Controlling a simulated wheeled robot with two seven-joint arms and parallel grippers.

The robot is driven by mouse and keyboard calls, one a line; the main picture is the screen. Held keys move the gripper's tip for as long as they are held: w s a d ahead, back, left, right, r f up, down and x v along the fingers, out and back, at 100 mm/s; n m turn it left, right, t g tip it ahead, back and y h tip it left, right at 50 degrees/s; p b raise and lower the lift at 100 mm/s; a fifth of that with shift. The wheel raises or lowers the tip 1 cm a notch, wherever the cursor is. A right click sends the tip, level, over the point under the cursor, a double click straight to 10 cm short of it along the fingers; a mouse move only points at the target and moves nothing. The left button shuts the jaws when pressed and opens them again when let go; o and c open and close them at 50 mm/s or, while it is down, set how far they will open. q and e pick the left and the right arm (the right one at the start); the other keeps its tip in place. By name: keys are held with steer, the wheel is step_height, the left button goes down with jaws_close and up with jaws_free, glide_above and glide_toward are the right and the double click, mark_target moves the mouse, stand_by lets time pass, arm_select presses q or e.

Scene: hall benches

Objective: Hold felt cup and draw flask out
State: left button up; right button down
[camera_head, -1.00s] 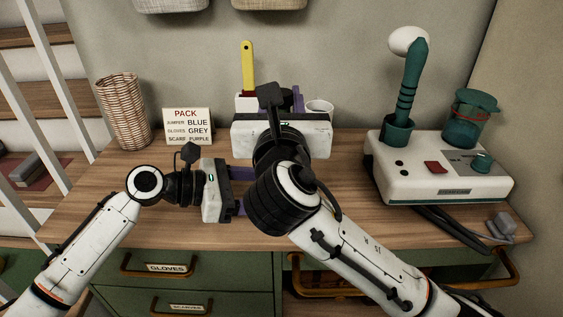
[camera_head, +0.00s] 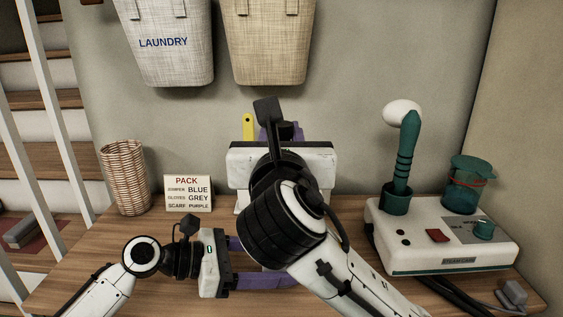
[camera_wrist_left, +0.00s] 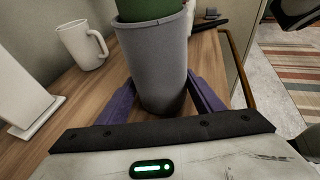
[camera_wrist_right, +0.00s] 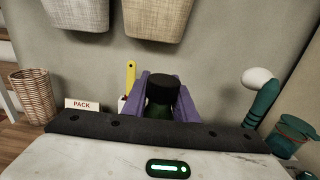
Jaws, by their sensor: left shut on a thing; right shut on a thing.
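The grey felt cup (camera_wrist_left: 160,65) stands upright in the left wrist view. My left gripper (camera_wrist_left: 168,98) is shut around it, purple fingers on either side; in the head view my left gripper (camera_head: 258,272) is low over the bench, and my right arm hides most of the cup. The green flask (camera_wrist_left: 150,8) shows in the cup's mouth, its upper part cut off. In the right wrist view my right gripper (camera_wrist_right: 163,88) is shut on the flask near its black cap (camera_wrist_right: 162,90). I cannot tell how deep the flask's base sits in the cup.
A white mug (camera_wrist_left: 82,45) stands near the cup. A white console (camera_head: 440,243) with a green-handled tool (camera_head: 407,150) and a green jar (camera_head: 468,188) is at the right. A wicker basket (camera_head: 125,178) and a PACK sign (camera_head: 188,193) are at the left. Two laundry bins hang above.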

step_height(320, 180, up, 3)
steer(key=shift+r, duration=0.15)
arm_select(q)
steer(key=o, duration=0.9)
